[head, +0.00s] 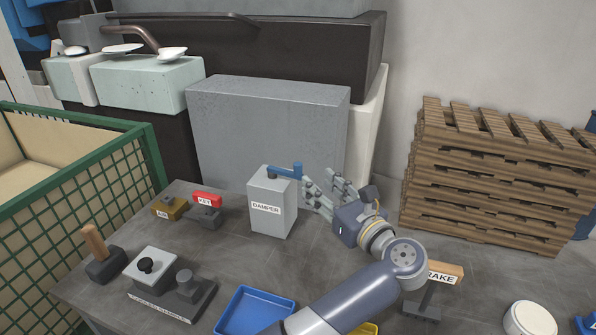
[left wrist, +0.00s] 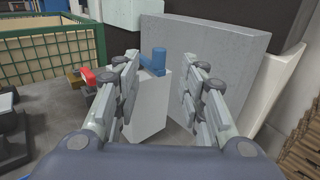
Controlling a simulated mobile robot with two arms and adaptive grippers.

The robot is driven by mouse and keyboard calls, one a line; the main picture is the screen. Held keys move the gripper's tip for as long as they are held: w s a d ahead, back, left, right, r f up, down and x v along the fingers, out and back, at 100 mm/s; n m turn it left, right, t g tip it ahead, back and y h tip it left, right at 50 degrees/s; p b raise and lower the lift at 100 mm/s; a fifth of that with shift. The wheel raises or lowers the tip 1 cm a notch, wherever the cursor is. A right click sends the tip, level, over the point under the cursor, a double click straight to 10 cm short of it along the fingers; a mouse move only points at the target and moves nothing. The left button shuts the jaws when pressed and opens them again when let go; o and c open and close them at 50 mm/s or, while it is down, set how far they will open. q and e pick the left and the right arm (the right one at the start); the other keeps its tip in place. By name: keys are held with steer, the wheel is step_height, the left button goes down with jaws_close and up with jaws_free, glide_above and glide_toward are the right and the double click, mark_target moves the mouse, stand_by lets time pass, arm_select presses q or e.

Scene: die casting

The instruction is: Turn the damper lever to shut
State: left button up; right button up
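The damper box (head: 270,212) is a pale upright box with a DAMPER label, standing on the grey table. The blue damper lever (head: 284,171) sits on its top, with a raised knob at its right end; the lever also shows in the left wrist view (left wrist: 154,63). My left gripper (head: 322,187) is open and empty just right of the box, its fingers pointing toward it. In the left wrist view, the box (left wrist: 148,103) and lever appear between the spread fingers, a little ahead and apart from them. My right gripper is not in view.
A large grey block (head: 265,125) stands behind the box. Red (head: 207,199) and olive (head: 170,207) labelled pieces, a mallet (head: 103,262) and a knobbed fixture (head: 150,268) lie left. A blue tray (head: 240,300) is in front; a BRAKE handle (head: 446,273) is right.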

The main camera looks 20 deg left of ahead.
mark_target(300, 167)
arm_select(q)
steer(key=p+x, duration=0.2)
steer(key=x, duration=0.7)
steer(key=shift+r, duration=0.15)
steer(key=shift+w+a, duration=0.35)
steer(key=shift+a, duration=0.2)
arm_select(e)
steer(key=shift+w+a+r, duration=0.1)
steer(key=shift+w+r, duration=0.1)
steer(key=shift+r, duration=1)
arm_select(q)
jaws_close()
